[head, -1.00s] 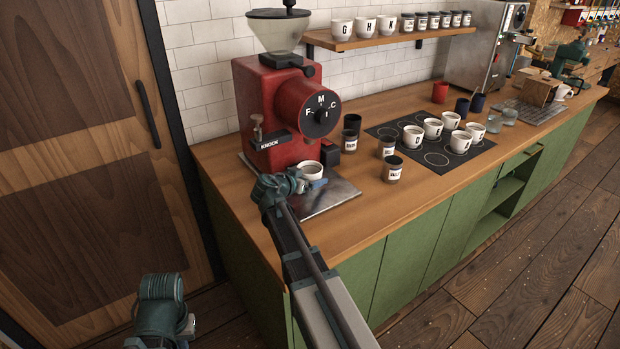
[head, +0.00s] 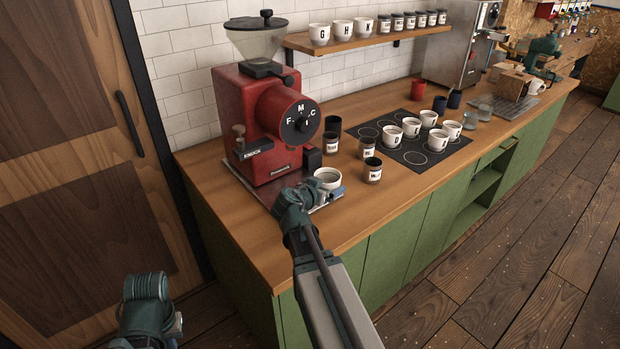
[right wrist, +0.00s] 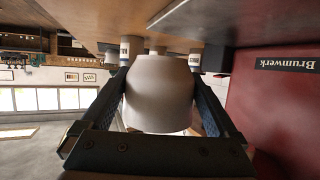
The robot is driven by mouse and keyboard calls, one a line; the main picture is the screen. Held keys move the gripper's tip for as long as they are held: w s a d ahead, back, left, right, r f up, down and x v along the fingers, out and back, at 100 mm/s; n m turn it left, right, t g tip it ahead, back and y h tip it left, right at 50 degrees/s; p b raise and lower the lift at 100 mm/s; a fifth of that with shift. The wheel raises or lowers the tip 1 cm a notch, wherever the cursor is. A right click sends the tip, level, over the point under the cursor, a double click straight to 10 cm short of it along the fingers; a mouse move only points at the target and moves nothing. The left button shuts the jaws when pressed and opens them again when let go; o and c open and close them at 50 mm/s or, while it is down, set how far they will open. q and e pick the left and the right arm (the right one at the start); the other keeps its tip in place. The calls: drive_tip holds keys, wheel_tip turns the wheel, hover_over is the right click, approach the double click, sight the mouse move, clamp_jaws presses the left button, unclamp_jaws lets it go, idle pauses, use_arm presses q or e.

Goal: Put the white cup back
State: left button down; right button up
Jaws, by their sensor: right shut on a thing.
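The white cup (head: 328,178) is in front of the red grinder, over the right part of its metal tray (head: 318,206). My right gripper (head: 334,193) is shut on it. In the right wrist view the plain white cup (right wrist: 160,92) fills the space between both fingers (right wrist: 160,110). I cannot tell whether its base touches anything. My left gripper (head: 150,318) is low at the left, in front of the counter and away from the cup; its fingers are not clear. Several lettered white cups (head: 411,126) stand on a black mat (head: 437,157) with circle marks.
The red grinder (head: 258,120) stands directly behind the cup. Dark labelled jars (head: 372,170) stand between the cup and the mat. A wall shelf (head: 370,40) holds lettered cups and small jars. The wooden counter (head: 235,228) is bare at its front left.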

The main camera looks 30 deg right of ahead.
drive_tip(key=shift+s+d+r, duration=0.1)
drive_tip(key=shift+s+d, duration=0.2)
drive_tip(key=shift+s, duration=0.45)
drive_tip(key=shift+s+d+r, duration=0.1)
drive_tip(key=shift+s+d, duration=0.15)
drive_tip(key=shift+s, duration=0.45)
